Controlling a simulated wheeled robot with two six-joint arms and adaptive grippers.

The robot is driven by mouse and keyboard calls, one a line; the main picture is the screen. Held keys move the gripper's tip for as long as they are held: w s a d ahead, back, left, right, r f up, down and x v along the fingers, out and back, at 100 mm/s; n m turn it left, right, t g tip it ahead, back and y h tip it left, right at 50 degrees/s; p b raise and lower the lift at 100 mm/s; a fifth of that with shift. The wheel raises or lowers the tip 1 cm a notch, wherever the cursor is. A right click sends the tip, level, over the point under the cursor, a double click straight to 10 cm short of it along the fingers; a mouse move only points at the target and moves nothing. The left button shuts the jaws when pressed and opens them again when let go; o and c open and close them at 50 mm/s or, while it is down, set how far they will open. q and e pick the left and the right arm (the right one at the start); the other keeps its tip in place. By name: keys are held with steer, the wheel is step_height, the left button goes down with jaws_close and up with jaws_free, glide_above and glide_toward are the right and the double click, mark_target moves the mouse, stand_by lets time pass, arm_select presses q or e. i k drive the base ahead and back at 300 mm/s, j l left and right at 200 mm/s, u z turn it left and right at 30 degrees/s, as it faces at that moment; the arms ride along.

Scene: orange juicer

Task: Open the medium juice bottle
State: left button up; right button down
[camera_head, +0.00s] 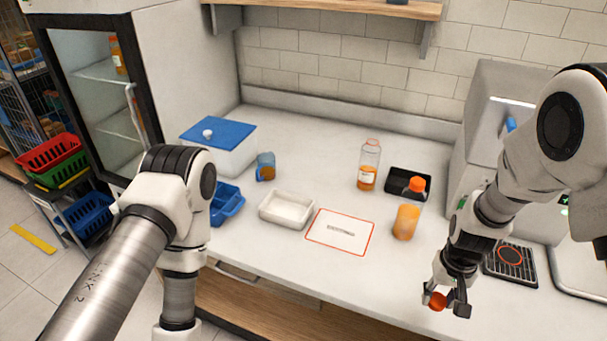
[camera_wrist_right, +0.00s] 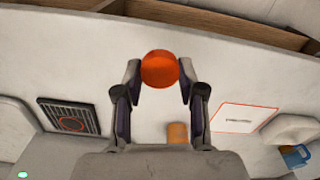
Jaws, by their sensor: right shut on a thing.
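My right gripper (camera_head: 447,301) is shut on a round orange cap (camera_head: 437,301), held in front of the counter's near edge. In the right wrist view the cap (camera_wrist_right: 160,69) sits between the fingertips (camera_wrist_right: 160,72). A clear bottle (camera_head: 369,165) with a label and some orange juice stands upright at the back; no orange cap shows on its top. I cannot tell which bottle is the medium one. My left gripper is out of view.
A black tray (camera_head: 397,174) lies behind the nearer bottle. A grey machine (camera_head: 487,115) stands at right.

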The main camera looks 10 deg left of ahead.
mark_target(371, 150)
steer(key=i+j+u, duration=0.35)
steer(key=i+j, duration=0.2)
steer(key=j, duration=0.3)
steer(key=i+j+u, duration=0.3)
steer(key=i+j, duration=0.35)
